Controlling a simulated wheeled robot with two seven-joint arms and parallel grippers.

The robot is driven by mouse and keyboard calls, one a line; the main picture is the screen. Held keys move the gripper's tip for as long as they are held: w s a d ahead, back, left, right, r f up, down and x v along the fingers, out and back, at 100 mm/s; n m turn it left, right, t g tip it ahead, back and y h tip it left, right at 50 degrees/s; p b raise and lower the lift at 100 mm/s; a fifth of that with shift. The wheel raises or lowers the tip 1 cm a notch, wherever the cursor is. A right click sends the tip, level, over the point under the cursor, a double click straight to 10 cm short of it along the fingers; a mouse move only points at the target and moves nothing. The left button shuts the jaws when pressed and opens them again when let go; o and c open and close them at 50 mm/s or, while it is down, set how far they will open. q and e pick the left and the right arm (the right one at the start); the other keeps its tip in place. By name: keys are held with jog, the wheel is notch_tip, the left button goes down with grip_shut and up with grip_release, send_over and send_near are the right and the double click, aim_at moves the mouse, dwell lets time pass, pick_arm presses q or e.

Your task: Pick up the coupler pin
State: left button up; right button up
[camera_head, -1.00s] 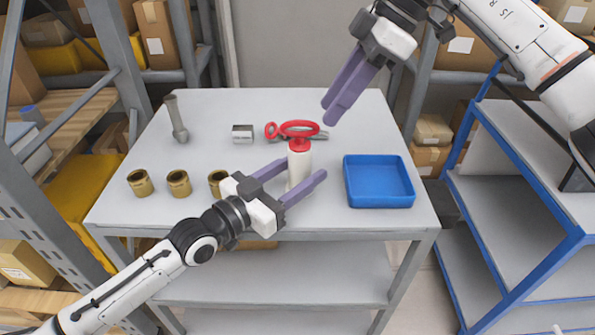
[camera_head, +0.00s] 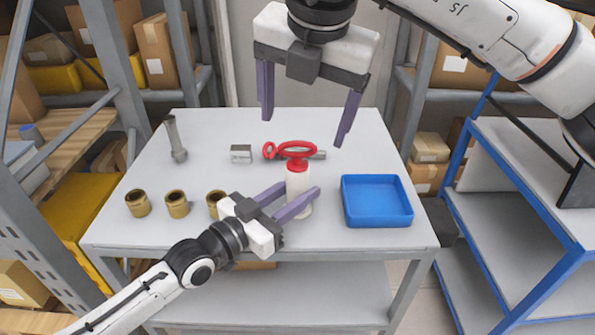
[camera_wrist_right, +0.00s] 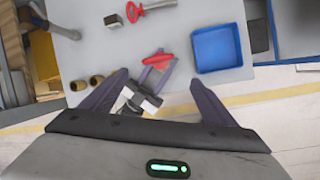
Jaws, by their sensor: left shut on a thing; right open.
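The coupler pin, a grey metal shaft with a red ring at its left end (camera_head: 268,150), lies at the back middle of the table, partly hidden by a red handwheel (camera_head: 297,149). It also shows in the right wrist view (camera_wrist_right: 133,12), at the top. The handwheel tops a white valve body (camera_head: 297,181). My left gripper (camera_head: 302,190) is shut on that valve body, which stands upright. My right gripper (camera_head: 303,131) is open and empty, fingers pointing down, above the table's back part. In the right wrist view the handwheel (camera_wrist_right: 158,60) lies between its fingers.
A blue tray (camera_head: 377,218) is right of the valve. A small metal block (camera_head: 241,153) lies left of the pin. A grey rod-like part (camera_head: 175,140) stands at the back left. Several brass sleeves (camera_head: 177,204) stand at the front left. The table (camera_head: 225,130) is clear behind the block.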

aim_at(298, 144)
jog(key=f+n, duration=0.1)
jog(key=w+f+n+t, duration=0.1)
jog(key=f, duration=0.1)
jog(key=w+a+f+n, duration=0.1)
jog(key=n, duration=0.1)
jog(key=shift+f+t+h, duration=0.35)
jog(key=shift+t+h, duration=0.05)
jog(key=x, duration=0.5)
jog(key=shift+w+r, duration=0.1)
jog(key=shift+w, duration=0.25)
jog(key=c, duration=1.8)
jog(key=shift+r, duration=0.1)
jog(key=shift+c, duration=0.2)
